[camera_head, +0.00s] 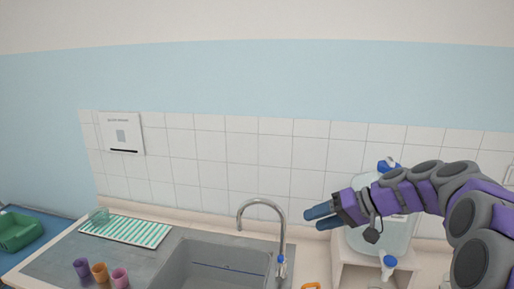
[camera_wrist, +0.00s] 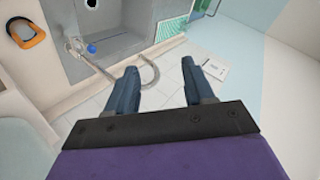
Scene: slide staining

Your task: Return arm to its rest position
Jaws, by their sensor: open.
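My gripper (camera_head: 320,217) is at the right of the head view, raised in front of the tiled wall and to the right of the faucet. Its two blue fingers are apart with nothing between them. In the wrist view my gripper (camera_wrist: 163,88) also shows open and empty, with the tiles, faucet and sink beyond it. My purple and grey arm (camera_head: 425,190) reaches in from the right edge, bent, and covers part of a clear container behind it.
The sink (camera_head: 215,265) with its curved faucet (camera_head: 282,225) lies left of my gripper. A striped drying mat (camera_head: 125,230), several coloured cups (camera_head: 100,272) and a green tray (camera_head: 18,232) are at the left. A clear container (camera_head: 365,240) with a blue tap stands behind my arm.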

